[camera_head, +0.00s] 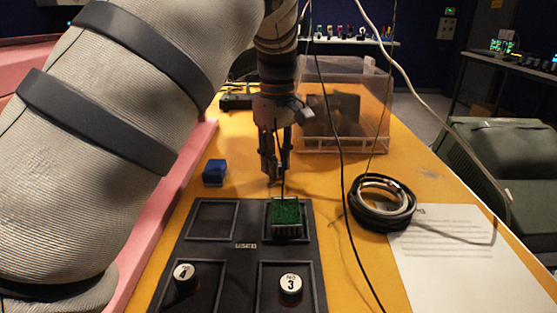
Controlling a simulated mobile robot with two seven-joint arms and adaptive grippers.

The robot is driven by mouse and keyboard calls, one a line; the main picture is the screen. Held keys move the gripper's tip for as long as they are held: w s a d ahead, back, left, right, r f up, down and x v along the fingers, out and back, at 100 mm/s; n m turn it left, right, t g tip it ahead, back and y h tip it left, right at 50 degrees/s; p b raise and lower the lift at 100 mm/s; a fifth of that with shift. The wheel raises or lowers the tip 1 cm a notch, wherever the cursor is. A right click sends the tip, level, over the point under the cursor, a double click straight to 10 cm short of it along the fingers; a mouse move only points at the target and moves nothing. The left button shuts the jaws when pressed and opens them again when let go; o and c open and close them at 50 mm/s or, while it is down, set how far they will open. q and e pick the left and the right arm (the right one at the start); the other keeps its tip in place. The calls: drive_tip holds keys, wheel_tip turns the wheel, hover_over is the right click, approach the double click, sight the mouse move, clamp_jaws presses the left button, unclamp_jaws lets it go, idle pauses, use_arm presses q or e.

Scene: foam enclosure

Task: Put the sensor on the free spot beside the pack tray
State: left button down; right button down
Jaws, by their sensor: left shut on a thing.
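The sensor looks to be the small green board (286,211) with a pale ribbed front edge. It is at the far right compartment of the black pack tray (245,268); I cannot tell if it rests on the floor of it. A thin dark stem rises from it toward my left gripper (274,175). This gripper points down just above and behind the board, and its fingers are shut on the sensor, apparently by this stem. The fingertips partly hide the contact. My right gripper is not in view.
Two labelled round pieces sit in the tray's near left (184,272) and near right (290,285) compartments; its far left one is empty. A blue block (214,172) lies behind the tray. A cable coil (382,203), paper sheet (455,262) and clear bin (345,105) surround it. Cables hang at right.

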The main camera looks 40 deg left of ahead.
use_arm(q)
drive_tip(key=c, duration=1.3)
unclamp_jaws()
drive_tip(key=shift+f, duration=0.1)
drive_tip(key=shift+c, duration=0.2)
wheel_tip(320, 180, up, 12)
drive_tip(key=shift+b, duration=0.3)
